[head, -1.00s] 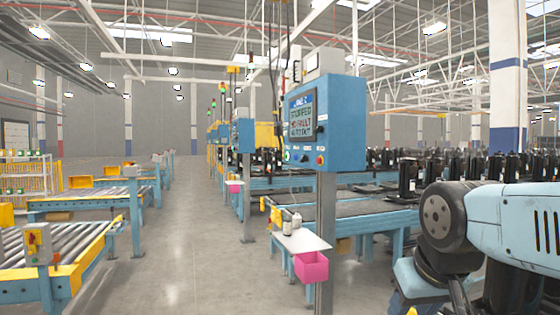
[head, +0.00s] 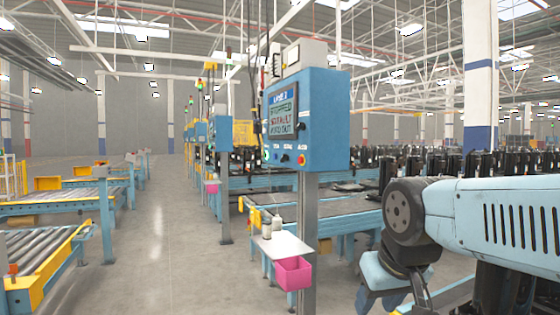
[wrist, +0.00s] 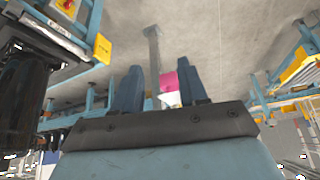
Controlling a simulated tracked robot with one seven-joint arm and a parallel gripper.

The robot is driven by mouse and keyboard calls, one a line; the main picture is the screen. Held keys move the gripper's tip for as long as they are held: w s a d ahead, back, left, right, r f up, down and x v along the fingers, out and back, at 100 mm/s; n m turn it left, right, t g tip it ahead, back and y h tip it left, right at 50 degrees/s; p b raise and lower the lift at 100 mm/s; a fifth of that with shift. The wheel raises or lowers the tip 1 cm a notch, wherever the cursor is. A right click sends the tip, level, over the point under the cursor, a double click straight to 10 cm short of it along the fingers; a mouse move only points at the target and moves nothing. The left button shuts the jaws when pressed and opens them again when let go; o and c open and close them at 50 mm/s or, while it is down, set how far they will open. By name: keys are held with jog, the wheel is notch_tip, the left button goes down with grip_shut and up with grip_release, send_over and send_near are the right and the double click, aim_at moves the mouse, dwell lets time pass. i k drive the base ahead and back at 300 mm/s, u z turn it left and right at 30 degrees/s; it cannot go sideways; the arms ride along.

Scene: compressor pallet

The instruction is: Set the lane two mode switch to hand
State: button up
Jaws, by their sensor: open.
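A blue control box (head: 322,120) on a grey post stands near the middle of the head view. Its screen (head: 282,113) has a blue header that seems to end in 2, with coloured text lines below. Under the screen are small controls: a dark knob (head: 285,157) and a red button (head: 301,160) at the right. The mode switch's labels and setting are too small to read. My gripper (wrist: 160,90) shows two blue fingers standing apart, empty, in the wrist view. It is away from the box; the controls are not visible in the wrist view.
A white shelf (head: 283,244) with bottles and a pink bin (head: 293,273) sticks out below the box. A conveyor (head: 350,212) with dark compressors runs behind it. Roller conveyors (head: 35,247) stand at left, with a clear aisle (head: 170,240) between.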

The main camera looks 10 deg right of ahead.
aim_at(285, 156)
jog(key=k, duration=0.7)
jog(key=u, duration=0.35)
jog(key=i, duration=1.7)
jog(key=z, duration=0.45)
